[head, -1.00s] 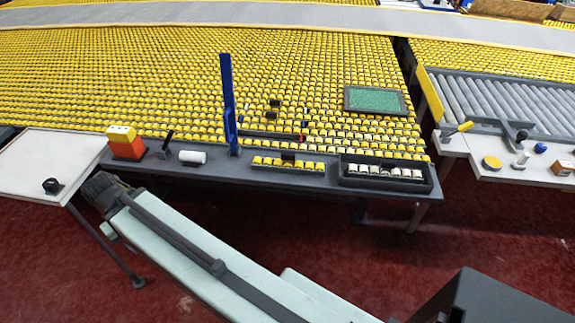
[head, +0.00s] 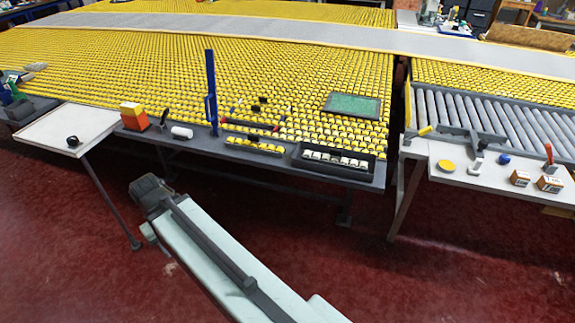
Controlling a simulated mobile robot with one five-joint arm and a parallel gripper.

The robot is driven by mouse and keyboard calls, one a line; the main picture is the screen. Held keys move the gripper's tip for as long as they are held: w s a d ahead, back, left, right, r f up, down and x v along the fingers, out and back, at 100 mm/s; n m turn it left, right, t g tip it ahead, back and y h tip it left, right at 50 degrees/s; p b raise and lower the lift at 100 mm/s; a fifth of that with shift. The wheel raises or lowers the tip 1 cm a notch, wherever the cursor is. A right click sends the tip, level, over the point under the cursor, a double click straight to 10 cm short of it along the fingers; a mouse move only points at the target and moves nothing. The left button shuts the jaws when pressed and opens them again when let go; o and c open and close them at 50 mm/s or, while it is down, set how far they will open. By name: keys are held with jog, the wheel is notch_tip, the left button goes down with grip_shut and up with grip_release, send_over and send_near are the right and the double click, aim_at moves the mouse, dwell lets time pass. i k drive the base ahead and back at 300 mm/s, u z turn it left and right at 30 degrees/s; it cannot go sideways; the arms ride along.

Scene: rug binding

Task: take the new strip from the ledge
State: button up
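The dark grey ledge (head: 215,140) runs along the front of the yellow roller table. On it, right of a blue upright post, lies a short strip of yellow rollers (head: 255,146). Further right, a black tray (head: 301,165) on the ledge holds a row of white rollers. I cannot tell which of these, if either, is the new strip. My pale arm reaches up from the bottom edge to a dark joint in front of the ledge, over the red floor. No gripper fingers show, and nothing held is visible.
Blue post (head: 211,90), orange-and-yellow block (head: 134,117) and white cylinder (head: 182,132) stand on the ledge. A white side table (head: 60,125) is at left; a grey roller conveyor (head: 480,110) with a white shelf (head: 450,182) is at right. Red floor (head: 60,240) is open in front.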

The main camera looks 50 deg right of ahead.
aim_at(253, 145)
jog(key=k, duration=0.45)
jog(key=u, duration=0.55)
jog(key=i, duration=1.45)
jog(key=z, duration=2.3)
